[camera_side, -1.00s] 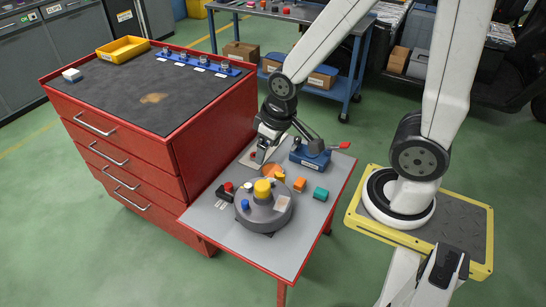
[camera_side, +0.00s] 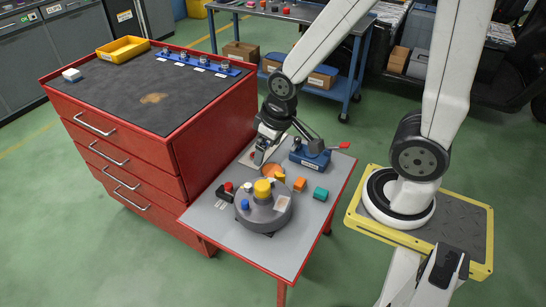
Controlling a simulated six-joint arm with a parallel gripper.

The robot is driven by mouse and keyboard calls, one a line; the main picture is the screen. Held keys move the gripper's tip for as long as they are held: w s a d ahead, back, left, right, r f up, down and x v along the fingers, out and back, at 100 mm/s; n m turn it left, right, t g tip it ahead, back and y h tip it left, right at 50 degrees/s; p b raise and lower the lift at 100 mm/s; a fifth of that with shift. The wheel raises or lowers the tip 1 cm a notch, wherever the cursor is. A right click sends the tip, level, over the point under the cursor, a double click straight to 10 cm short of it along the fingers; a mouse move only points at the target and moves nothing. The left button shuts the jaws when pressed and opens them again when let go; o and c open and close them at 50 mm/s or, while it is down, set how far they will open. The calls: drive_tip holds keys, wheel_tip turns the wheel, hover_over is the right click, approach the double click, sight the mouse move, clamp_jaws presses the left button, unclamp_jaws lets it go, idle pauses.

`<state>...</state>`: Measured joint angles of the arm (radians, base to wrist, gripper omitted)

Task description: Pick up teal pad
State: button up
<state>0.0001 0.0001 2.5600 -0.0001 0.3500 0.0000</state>
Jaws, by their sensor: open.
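The teal pad (camera_side: 320,194) is a small block lying on the grey-topped table (camera_side: 296,250), near its right edge. It stands apart from the things around it. My gripper (camera_side: 260,160) is at the back left of the table, above the surface, pointing down. It is open, and the pad is to its right and nearer the camera. Its fingertips are small in the picture, and I cannot tell whether they touch anything.
A round grey fixture (camera_side: 264,212) with yellow, blue and white parts stands mid-table. Orange blocks (camera_side: 299,184) lie left of the pad. A blue vise-like device (camera_side: 310,155) with a red-tipped handle stands behind. A red drawer cabinet (camera_side: 165,145) is at left. The table's front is clear.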

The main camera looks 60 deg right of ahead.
drive_tip(key=w+d+f+m+g, duration=0.1)
drive_tip(key=w+d+f+m, duration=0.45)
drive_tip(key=d, duration=0.35)
drive_tip(key=m+g+y, duration=0.1)
drive_tip(key=m+g, duration=0.1)
drive_tip(key=m, duration=1)
hover_over(322, 191)
drive_tip(key=f, duration=2.8)
drive_tip(key=shift+d+f, duration=0.2)
drive_tip(key=shift+d, duration=0.15)
drive_tip(key=shift+s+f+m, duration=0.15)
drive_tip(key=shift+f+m, duration=0.05)
drive_tip(key=shift+m, duration=0.05)
drive_tip(key=shift+a+f, duration=0.1)
drive_tip(key=shift+f, duration=1.15)
drive_tip(key=shift+f, duration=0.1)
